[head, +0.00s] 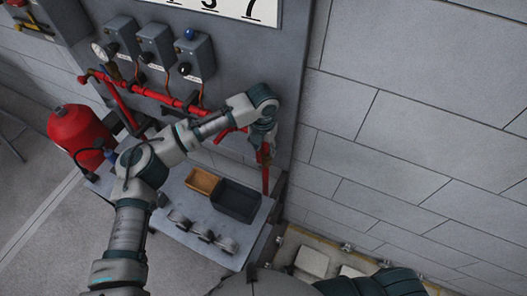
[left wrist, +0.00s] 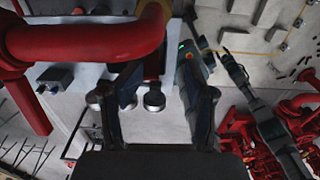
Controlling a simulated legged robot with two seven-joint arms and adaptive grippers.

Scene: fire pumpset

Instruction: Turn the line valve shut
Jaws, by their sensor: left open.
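The red pipe line (head: 165,96) runs along the grey panel in the head view, and a red upright section (head: 265,178) drops near the panel's right edge. My left gripper (head: 266,146) is at the top of that upright section. In the left wrist view a thick red pipe (left wrist: 85,42) bends across the upper left, beyond the open fingers of my left gripper (left wrist: 158,112). Nothing is held between the fingers. I cannot make out the line valve's handle; my left arm and gripper cover part of the pipe there. My right gripper is not in view.
Grey switch boxes (head: 156,44) and a gauge (head: 99,51) are on the panel. A red tank (head: 78,135) stands at left. The shelf (head: 171,207) below holds an orange tray (head: 202,181), a dark tray (head: 236,201) and round grey parts (head: 203,232).

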